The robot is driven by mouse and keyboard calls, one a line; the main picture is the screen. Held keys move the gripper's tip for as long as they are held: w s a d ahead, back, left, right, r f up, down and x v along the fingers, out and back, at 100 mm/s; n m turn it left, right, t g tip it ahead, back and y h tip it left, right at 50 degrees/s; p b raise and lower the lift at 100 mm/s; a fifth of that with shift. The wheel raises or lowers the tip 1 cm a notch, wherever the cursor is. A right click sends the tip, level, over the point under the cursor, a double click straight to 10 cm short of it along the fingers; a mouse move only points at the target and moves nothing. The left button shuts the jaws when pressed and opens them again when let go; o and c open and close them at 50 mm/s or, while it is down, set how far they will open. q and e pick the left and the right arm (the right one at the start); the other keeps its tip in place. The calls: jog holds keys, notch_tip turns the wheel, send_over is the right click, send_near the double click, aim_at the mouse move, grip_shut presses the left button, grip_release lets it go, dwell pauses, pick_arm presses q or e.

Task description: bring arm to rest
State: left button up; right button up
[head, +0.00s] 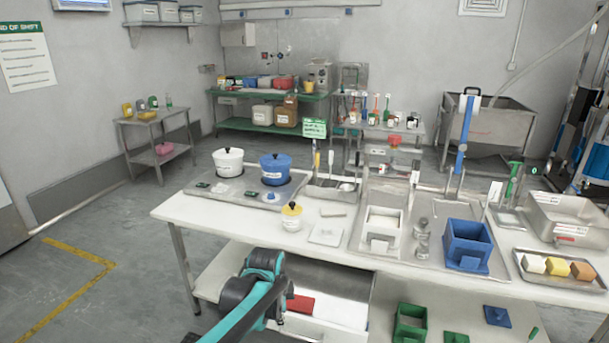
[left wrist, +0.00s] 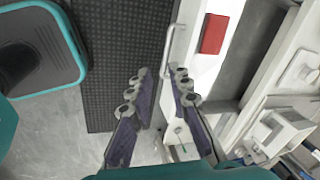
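My left arm (head: 255,295) reaches in from the bottom of the head view, in front of the white work table (head: 335,244); its gripper cannot be made out there. In the left wrist view my left gripper (left wrist: 161,80) is open, with nothing between its two fingers. A pale bar handle (left wrist: 170,48) of the drawer shows just beyond the fingertips, and I cannot tell if it is touched. The drawer (head: 325,328) under the table stands open. A red flat block (head: 300,303) lies in it, also seen in the left wrist view (left wrist: 214,34). My right gripper is not in view.
On the table stand a white pot (head: 228,162), a blue pot (head: 275,169), a yellow-lidded jar (head: 291,218), a white box (head: 382,222) and a blue box (head: 468,246). A green box (head: 410,322) stands lower right. The floor at left is clear.

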pick_arm(q)
jog(key=s+a+r+n+t, duration=0.2)
jog(key=s+a+n, duration=0.3)
jog(key=s+n, duration=0.3)
jog(key=s+a+r+n+t, duration=0.2)
jog(key=s+a+n, duration=0.4)
jog(key=s, duration=0.8)
jog(key=n, duration=0.3)
jog(key=shift+s+a+r+y, duration=0.15)
jog(key=shift+s+r+y, duration=0.1)
jog(key=shift+y, duration=0.15)
